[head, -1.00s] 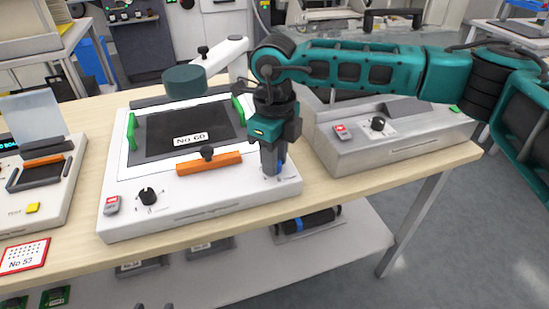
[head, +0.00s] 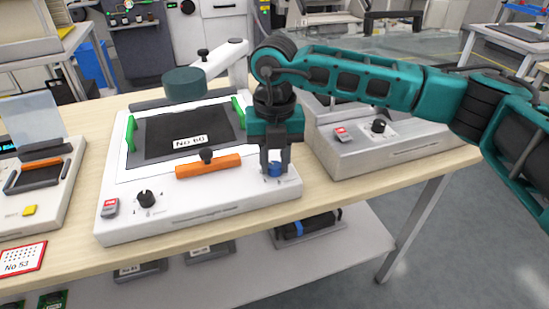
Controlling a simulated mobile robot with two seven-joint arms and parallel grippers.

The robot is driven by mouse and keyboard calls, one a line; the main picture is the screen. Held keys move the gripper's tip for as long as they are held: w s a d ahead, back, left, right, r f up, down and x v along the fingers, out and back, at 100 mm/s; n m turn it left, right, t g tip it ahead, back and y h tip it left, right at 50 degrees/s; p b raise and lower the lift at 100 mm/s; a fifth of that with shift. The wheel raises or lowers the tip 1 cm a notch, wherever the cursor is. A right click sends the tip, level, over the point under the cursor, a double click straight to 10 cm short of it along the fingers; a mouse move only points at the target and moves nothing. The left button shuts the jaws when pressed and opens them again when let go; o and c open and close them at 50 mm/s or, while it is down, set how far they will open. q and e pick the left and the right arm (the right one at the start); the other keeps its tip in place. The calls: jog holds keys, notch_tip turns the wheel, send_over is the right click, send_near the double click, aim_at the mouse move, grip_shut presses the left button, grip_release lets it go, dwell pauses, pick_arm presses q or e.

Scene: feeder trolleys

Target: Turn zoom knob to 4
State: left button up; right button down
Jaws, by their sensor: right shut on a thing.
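The white machine (head: 180,217) with the "No 60" plate stands on the wooden bench. My right gripper (head: 275,170) points down at its right front corner and is shut on a small blue knob (head: 276,170). The fingers hide part of the knob and most of its scale, so I cannot read its setting. A black knob (head: 147,198) with a printed dial sits at the machine's left front, away from the gripper. My left gripper is not in view.
An orange bar (head: 208,167) and green clips (head: 130,134) are on the machine. A dark green round head (head: 184,84) on a white arm hangs above it. A grey machine (head: 370,150) stands close on the right, another (head: 40,210) on the left.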

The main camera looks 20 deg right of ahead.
jog(key=m, duration=0.4)
jog(key=shift+r+m, duration=0.1)
jog(key=shift+m, duration=0.2)
jog(key=m+p, duration=0.1)
jog(key=m, duration=0.3)
jog(key=shift+m, duration=0.3)
jog(key=m+p, duration=0.2)
jog(key=m, duration=0.4)
jog(key=shift+m+p, duration=0.75)
jog(key=shift+m, duration=0.55)
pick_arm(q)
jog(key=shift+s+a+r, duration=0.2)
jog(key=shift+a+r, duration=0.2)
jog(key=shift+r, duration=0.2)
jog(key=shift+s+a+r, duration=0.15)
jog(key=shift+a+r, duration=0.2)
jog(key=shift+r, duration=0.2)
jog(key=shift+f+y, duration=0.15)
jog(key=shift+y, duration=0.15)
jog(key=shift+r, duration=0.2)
pick_arm(e)
jog(key=c, duration=0.9)
grip_release()
